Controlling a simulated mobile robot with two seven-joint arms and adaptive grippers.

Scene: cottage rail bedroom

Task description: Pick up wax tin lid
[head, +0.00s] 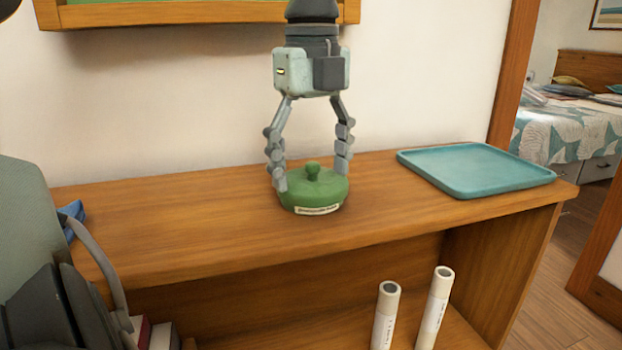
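The wax tin lid (327,188) is a round green lid with a small knob on top and a pale label on its front. It sits on the wooden shelf top. My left gripper (312,178) points down from above, its fingers spread wide on either side of the knob. Its left fingertip overlaps the lid's left edge in the picture, and the right one is by the far right edge. I cannot tell whether either fingertip touches the lid. The knob stands free between the fingers. My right gripper is not in view.
A teal tray (476,170) lies at the right end of the shelf top (190,225). Two white tubes (434,308) stand upright on the lower shelf. A small blue object (72,218) is at the left end. A wooden wall shelf (200,14) hangs above, behind the gripper.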

